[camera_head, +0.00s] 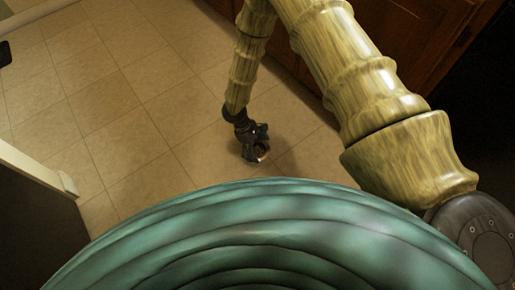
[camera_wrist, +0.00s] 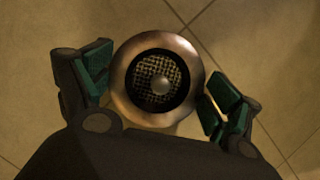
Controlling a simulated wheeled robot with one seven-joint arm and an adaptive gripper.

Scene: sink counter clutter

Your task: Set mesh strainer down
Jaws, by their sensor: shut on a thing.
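The mesh strainer (camera_wrist: 130,77) shows in the wrist view as a round metal rim around a dark mesh basket with a pale knob at its centre. My gripper (camera_wrist: 157,98) is shut on the strainer, with one green-padded finger at each side of it. In the head view, my gripper (camera_head: 258,152) hangs at the end of the arm over the tiled floor. The strainer is small there, a shiny bit (camera_head: 262,151) at the fingertips. I cannot tell its exact height above the floor.
Beige floor tiles (camera_head: 110,110) lie open to the left of and around my gripper. Wooden cabinets (camera_head: 405,35) stand at the upper right. A pale-edged dark panel (camera_head: 35,172) stands at the left. No counter top or sink is visible.

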